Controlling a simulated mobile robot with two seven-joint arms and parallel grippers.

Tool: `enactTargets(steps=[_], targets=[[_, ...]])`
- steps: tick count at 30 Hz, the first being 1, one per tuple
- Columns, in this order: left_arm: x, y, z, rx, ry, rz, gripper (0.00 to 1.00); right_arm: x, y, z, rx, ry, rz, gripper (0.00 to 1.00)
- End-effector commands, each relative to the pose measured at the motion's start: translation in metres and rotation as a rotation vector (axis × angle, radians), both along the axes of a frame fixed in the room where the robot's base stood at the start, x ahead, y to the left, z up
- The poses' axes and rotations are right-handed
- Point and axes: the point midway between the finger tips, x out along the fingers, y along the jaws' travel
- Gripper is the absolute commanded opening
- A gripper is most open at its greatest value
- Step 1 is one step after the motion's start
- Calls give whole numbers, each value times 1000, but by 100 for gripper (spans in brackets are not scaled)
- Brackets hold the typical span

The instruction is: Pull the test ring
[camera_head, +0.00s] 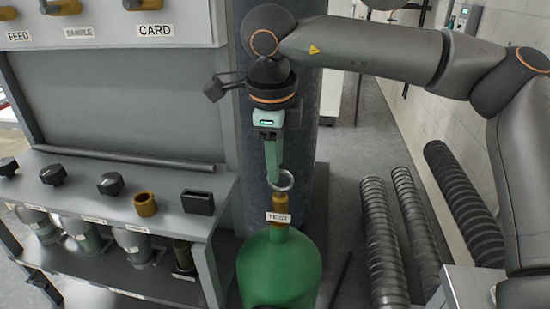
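The test ring (287,182) is a thin silver ring above the brass valve (280,214) of a green cylinder (279,270). A white TEST label (278,217) is on the valve. My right gripper (273,178) points down from above, and its green fingertips overlap the left part of the ring. The fingers line up one behind the other, so I cannot tell whether they are shut on the ring or only beside it. My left gripper is not in view.
A grey bench (120,195) with black knobs and a brass fitting (146,204) stands at left, below a panel labelled FEED, SAMPLE and CARD. A dark column (300,140) rises behind the gripper. Ribbed dark rolls (383,240) lie on the floor at right.

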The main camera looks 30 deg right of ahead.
Motion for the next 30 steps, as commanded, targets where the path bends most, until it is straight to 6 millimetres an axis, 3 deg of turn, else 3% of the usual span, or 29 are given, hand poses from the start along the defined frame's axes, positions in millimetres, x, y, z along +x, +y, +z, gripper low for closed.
enactTargets(steps=[2, 12, 30], targets=[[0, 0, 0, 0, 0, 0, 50, 0, 0, 0, 0, 0, 0, 39], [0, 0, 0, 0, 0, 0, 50, 0, 0, 0, 1, -1, 0, 0], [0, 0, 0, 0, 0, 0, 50, 0, 0, 1, 0, -2, -1, 0]])
